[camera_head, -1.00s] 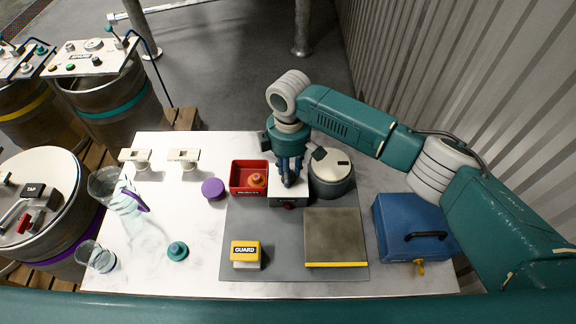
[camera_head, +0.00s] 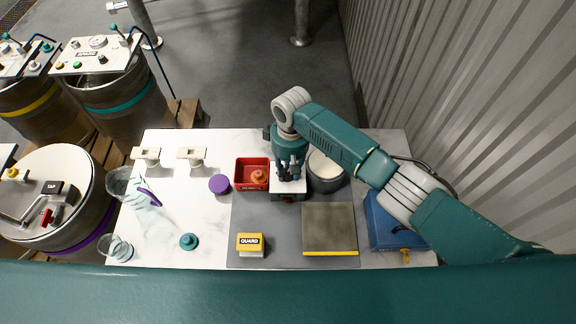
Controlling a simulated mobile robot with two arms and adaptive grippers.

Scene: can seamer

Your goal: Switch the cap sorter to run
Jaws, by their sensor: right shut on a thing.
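My right gripper (camera_head: 291,176) points down over a white box (camera_head: 289,189) with a dark front, near the back of the grey mat. Its fingers are shut on a small part at the top of this box, probably a switch; the fingers hide it, so its position cannot be read. A round dark drum with a pale top (camera_head: 325,166) stands right beside the box and is partly covered by my arm. Box and drum look like the cap sorter, but I see no readable label. My left gripper is out of view.
A red bin (camera_head: 252,174) with an orange piece stands left of the box. A yellow GUARD block (camera_head: 250,244), a flat plate (camera_head: 330,230) and a blue case (camera_head: 388,222) are nearer. A purple disc (camera_head: 219,184) and teal knob (camera_head: 189,241) lie left.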

